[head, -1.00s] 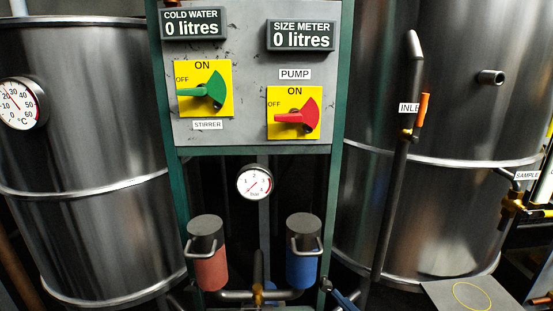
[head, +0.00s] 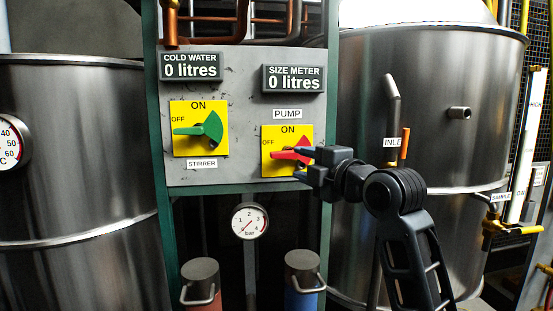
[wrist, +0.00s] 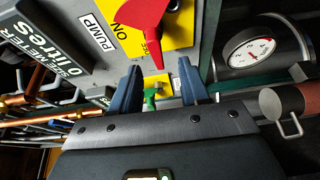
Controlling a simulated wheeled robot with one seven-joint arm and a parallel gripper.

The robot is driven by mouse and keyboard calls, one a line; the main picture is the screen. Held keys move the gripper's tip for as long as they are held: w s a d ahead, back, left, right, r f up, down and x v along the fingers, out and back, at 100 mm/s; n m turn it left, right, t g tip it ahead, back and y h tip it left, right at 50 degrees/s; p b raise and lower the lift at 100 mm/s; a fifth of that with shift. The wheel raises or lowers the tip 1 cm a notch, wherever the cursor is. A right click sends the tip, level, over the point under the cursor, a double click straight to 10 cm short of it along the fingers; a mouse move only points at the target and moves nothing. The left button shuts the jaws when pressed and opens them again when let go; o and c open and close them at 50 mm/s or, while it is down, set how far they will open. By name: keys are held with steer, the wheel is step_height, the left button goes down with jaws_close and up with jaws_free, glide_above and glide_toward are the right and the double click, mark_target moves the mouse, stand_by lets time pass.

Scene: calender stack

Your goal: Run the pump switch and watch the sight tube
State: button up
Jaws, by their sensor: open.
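The pump switch has a red handle (head: 286,154) on a yellow plate (head: 274,134). The handle points left toward OFF. In the wrist view the red handle (wrist: 153,22) hangs over the fingertips, its tip near the gap between them. My gripper (head: 303,164) is open at the right of the pump switch, its fingertips close to the plate's right side. In the wrist view my gripper (wrist: 160,66) is empty; whether a finger touches the handle cannot be told. A pale upright strip marked HIGH and LOW, apparently the sight tube (head: 526,145), stands at the far right; its level is unreadable.
The green stirrer switch (head: 207,128) points toward OFF left of the pump switch. The cold water (head: 191,67) and size meter (head: 293,79) displays read 0 litres. A bar gauge (head: 250,221) hangs below. Steel tanks (head: 85,150) flank the panel. A sample valve (head: 500,228) sticks out at right.

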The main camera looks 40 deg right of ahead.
mark_target(288, 156)
steer(key=shift+w+d+r, duration=0.15)
steer(key=shift+w+r, duration=0.15)
steer(key=shift+w, duration=0.15)
steer(key=shift+p+x, duration=0.6)
steer(key=shift+x, duration=2.85)
steer(key=shift+f, duration=0.1)
jaws_close()
